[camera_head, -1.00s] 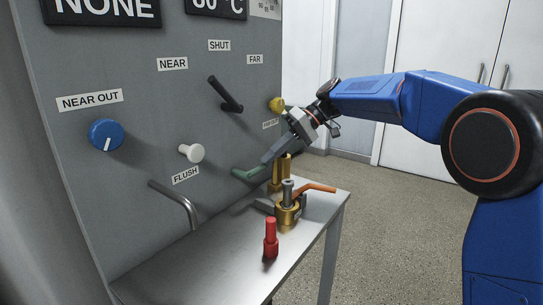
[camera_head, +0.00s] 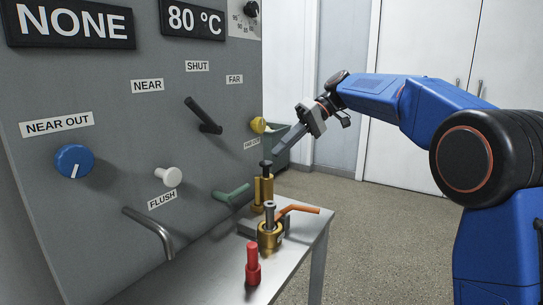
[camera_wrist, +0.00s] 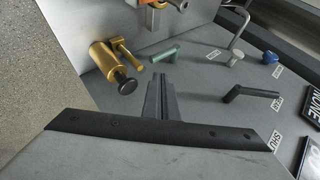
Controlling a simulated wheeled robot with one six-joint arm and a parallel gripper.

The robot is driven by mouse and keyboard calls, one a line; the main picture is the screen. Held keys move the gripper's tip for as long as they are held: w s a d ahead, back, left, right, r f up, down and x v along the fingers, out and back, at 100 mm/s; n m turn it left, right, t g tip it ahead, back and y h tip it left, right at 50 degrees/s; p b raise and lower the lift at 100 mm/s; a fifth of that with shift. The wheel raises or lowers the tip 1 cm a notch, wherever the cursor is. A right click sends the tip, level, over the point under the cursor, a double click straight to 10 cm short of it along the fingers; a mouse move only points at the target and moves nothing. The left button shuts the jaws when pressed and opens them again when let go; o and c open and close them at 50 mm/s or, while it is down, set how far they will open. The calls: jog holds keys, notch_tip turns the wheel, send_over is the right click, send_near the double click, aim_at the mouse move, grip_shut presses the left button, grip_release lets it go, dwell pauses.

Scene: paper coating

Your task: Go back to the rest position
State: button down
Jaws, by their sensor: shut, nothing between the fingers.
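My gripper (camera_head: 280,149) is shut and empty. In the head view it hangs in the air right of the panel, its tip above and a little right of the black-topped brass fitting (camera_head: 263,187). It touches nothing that I can see. In the wrist view the shut fingers (camera_wrist: 158,84) point toward the panel, with the brass fitting (camera_wrist: 112,68) to their upper left and the green lever (camera_wrist: 163,54) beyond the tips.
The grey panel carries a blue knob (camera_head: 74,161), a white knob (camera_head: 172,177), a black lever (camera_head: 204,115) and a yellow knob (camera_head: 259,125). On the metal table (camera_head: 205,284) stand a brass piece with an orange handle (camera_head: 271,236) and a red piece (camera_head: 252,266). The floor at right is open.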

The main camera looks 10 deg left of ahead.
jog(key=shift+w+d+r, duration=0.15)
jog(key=shift+d, duration=0.05)
jog(key=shift+d, duration=0.1)
jog(key=s+d+f+m+t+h, duration=0.2)
jog(key=s+d+f+m+t, duration=0.1)
jog(key=s+d, duration=0.6)
jog(key=s+d+f+m+t+h, duration=0.1)
jog(key=s+d+f+m+t, duration=0.25)
jog(key=s+d, duration=0.55)
jog(key=s+d+f+m+t+h, duration=0.3)
jog(key=s+d+f+m+h, duration=0.1)
jog(key=s+d+f, duration=1.4)
jog(key=shift+s+d+f+h, duration=0.35)
jog(key=shift+d+f+h, duration=0.05)
jog(key=shift+d+h, duration=0.4)
jog(key=shift+m, duration=0.25)
